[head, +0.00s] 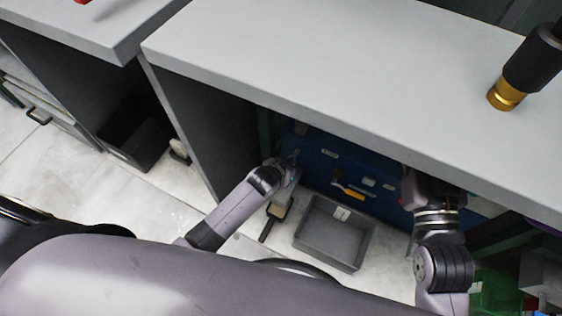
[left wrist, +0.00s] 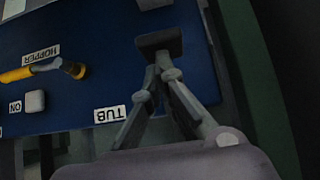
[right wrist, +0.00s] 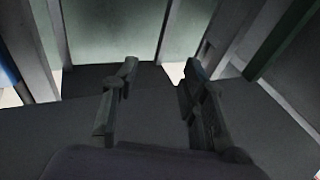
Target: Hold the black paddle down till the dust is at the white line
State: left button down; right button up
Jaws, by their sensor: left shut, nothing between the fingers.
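The black paddle (left wrist: 160,41) sticks out from the blue panel (left wrist: 120,75) above the TUB label (left wrist: 109,114) in the left wrist view. My left gripper (left wrist: 158,68) is shut and empty, its fingertips right at the paddle's edge; I cannot tell if they press it. In the head view my left gripper (head: 290,166) reaches under the counter to the panel. A grey tub (head: 362,249) stands on the floor below; a small pale tag (head: 341,213) shows in it. I cannot make out dust or a white line. My right gripper (right wrist: 160,80) is open and empty.
A yellow handle (left wrist: 17,74) by the HOPPER label and a pale ON button (left wrist: 34,101) are on the panel. The grey counter (head: 300,60) overhangs my arms. A small tan and black item (head: 277,210) lies left of the tub. A dark bin (head: 140,140) stands further left.

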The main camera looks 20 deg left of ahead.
pick_arm(q)
notch_tip(320, 180, up, 2)
jog(key=shift+p, duration=0.95)
jog(key=shift+w+r+p, duration=0.1)
jog(key=shift+r+p, duration=0.8)
jog(key=shift+p, duration=0.05)
pick_arm(e)
jog(key=s+d+f+g+h, duration=0.2)
jog(key=s+f+g, duration=0.25)
jog(key=f, duration=0.25)
jog(key=s+d+f+g+h, duration=0.1)
jog(key=s+d+f+g, duration=0.2)
jog(key=f+g, duration=0.4)
pick_arm(q)
jog(key=p+v, duration=0.4)
jog(key=v, duration=0.6)
pick_arm(e)
jog(key=s+d+f+g+h, duration=0.1)
jog(key=s+d+f+g, duration=0.2)
jog(key=s, duration=0.6)
jog(key=shift+s+f+m+g+h, duration=0.3)
jog(key=shift+f+m+g, duration=0.15)
jog(key=shift+g, duration=0.2)
pick_arm(q)
jog(key=shift+f, duration=0.15)
